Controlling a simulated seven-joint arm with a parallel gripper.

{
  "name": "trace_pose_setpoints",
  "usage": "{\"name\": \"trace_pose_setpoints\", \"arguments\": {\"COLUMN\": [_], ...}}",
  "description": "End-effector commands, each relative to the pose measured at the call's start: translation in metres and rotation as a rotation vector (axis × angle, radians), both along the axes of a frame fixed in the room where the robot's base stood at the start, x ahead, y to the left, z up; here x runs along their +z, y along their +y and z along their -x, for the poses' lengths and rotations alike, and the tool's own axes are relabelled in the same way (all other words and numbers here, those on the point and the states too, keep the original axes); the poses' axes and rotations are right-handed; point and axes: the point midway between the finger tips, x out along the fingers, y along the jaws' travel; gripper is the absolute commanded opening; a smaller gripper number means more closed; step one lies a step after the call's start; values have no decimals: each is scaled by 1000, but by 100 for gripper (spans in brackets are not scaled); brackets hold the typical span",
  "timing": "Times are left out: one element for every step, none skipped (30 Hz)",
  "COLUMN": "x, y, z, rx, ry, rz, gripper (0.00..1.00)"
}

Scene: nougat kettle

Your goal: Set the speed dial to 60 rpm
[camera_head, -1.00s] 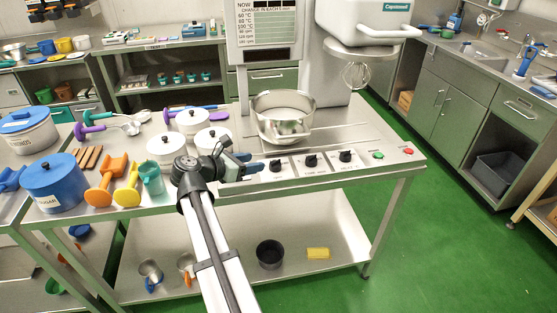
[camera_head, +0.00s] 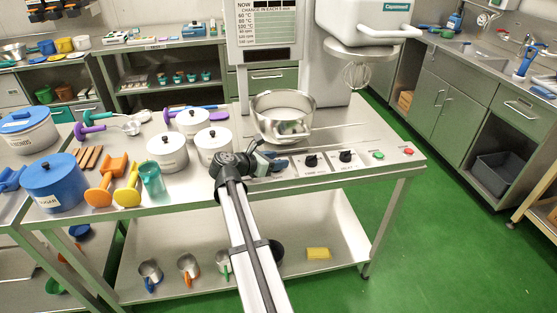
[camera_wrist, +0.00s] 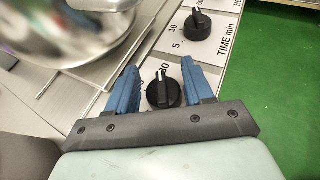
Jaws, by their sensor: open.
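My gripper (camera_head: 279,164) is at the left end of the row of dials on the front of the steel table, and covers the leftmost dial in the head view. In the wrist view my gripper (camera_wrist: 160,67) is open, with a blue finger on each side of a black dial (camera_wrist: 163,93). The dial's white pointer line faces up in that picture, towards a partly visible number. Its name label is hidden. The TIME min dial (camera_wrist: 197,25) stands beyond the right finger and also shows in the head view (camera_head: 311,160).
The steel kettle bowl (camera_head: 283,117) stands just behind the dials and fills the upper left of the wrist view. A third dial (camera_head: 346,156), a green button (camera_head: 378,155) and a red button (camera_head: 408,151) lie to the right. White lidded pots (camera_head: 214,145) stand to the left.

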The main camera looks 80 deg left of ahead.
Motion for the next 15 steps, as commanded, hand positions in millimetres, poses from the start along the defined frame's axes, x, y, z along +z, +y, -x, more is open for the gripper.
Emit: {"name": "trace_pose_setpoints", "arguments": {"x": [-2, -3, -3, -4, -4, -5, -5, -5, -5, -5, -5, -5, -5, -5, -5], "y": [3, 4, 4, 5, 5, 6, 6, 6, 6, 6, 6, 6, 6, 6, 6], "z": [-4, -6, -8, -9, -10, -11, -12, -12, -12, -12, -12, -12, -12, -12, -12], "rx": [-1, -1, -2, -2, -2, -1, -1, -1, -1, -1, -1, -1, -1, -1, -1], "ry": [0, 0, 0, 0, 0, 0, 0, 0, 0, 0, 0, 0, 0, 0, 0], "rz": [0, 0, 1, 1, 1, 0, 0, 0, 0, 0, 0, 0, 0, 0, 0], "gripper": [52, 52, 52, 52, 52, 52, 52, 52, 52, 52, 52, 52, 52, 52, 52]}}
